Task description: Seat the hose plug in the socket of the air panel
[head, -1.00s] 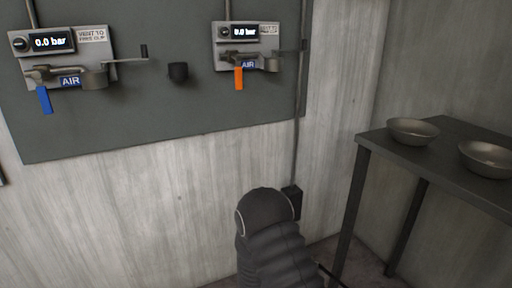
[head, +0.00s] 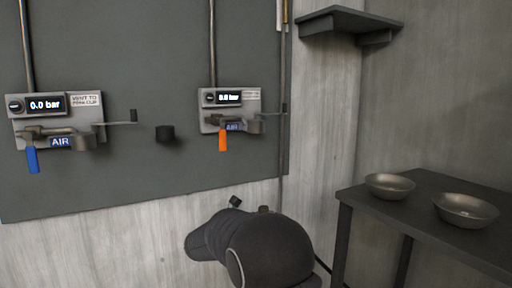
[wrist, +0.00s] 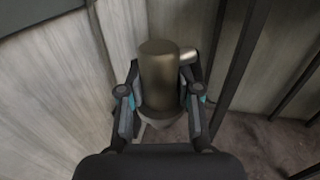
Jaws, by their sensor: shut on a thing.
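My gripper (wrist: 161,98) is shut on a metallic cylindrical plug (wrist: 158,62) with a short side stub, its fingers on both sides of it. The plug's lower end is partly hidden by my gripper. In the head view, the dark air panel (head: 130,185) carries a left air unit (head: 85,108) with a blue lever (head: 32,160) and a right air unit (head: 248,97) with an orange lever (head: 222,140). Both displays read 0.0 bar. Round metal fittings show beside both AIR labels. My dark arm stands below and in front of the panel; my gripper is not clear there.
A black knob-like piece (head: 165,133) sits on the panel between the units. A dark table (head: 425,208) at right bears two metal bowls (head: 390,185). A small shelf (head: 348,20) juts from the wall above. Thin pipes run up the panel.

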